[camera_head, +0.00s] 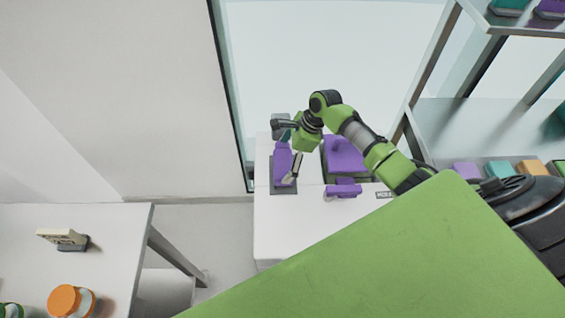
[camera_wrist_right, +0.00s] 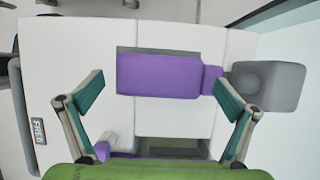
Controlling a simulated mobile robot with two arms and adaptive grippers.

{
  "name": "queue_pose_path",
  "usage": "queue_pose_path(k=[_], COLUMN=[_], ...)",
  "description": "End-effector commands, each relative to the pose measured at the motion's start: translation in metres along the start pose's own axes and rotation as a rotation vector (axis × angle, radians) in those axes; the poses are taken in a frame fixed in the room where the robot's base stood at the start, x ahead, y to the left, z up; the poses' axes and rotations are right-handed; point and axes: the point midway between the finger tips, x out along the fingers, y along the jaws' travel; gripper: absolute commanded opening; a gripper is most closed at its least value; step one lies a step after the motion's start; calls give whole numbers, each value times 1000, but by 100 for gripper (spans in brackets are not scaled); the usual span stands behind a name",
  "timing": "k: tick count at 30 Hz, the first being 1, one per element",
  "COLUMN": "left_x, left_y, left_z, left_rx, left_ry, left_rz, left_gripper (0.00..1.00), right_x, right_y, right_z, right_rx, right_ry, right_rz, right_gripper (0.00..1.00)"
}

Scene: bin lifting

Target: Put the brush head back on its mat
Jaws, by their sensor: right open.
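A purple piece (camera_head: 282,160) with a narrower neck and a grey block (camera_head: 281,124) at its far end lies on the white table. In the right wrist view, the purple piece (camera_wrist_right: 158,75) and the grey block (camera_wrist_right: 268,85) line up. A dark grey mat (camera_head: 283,190) shows under the purple piece; the grey block reaches beyond it. I cannot tell for sure which part is the brush head. My right gripper (camera_head: 291,147) is open above the purple piece, its green fingers (camera_wrist_right: 160,82) apart near its two ends. My left gripper is not in view.
A larger purple block (camera_head: 344,152) and a smaller purple piece (camera_head: 342,190) stand close on the right. The white table (camera_head: 280,225) is clear in front. A shelf rack (camera_head: 425,85) stands at right. Another table (camera_head: 110,235) with an orange-lidded jar (camera_head: 64,299) is at left.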

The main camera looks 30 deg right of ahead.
Motion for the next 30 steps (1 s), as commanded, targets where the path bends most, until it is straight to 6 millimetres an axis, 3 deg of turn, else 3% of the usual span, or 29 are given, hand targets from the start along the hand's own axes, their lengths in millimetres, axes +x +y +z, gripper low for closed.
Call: queue_pose_path(k=[6,12,18,30], left_x=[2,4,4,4], left_y=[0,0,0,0], left_z=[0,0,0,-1], left_rx=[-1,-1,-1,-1], left_ry=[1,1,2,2], left_rz=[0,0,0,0], left_gripper=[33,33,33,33], right_x=[-49,-82,-94,-95], right_y=[-1,-1,0,0], right_z=[-1,0,0,0], right_rx=[-2,-1,0,0], right_ry=[0,0,1,1], right_rz=[-3,-2,0,0], right_gripper=[100,100,100,100])
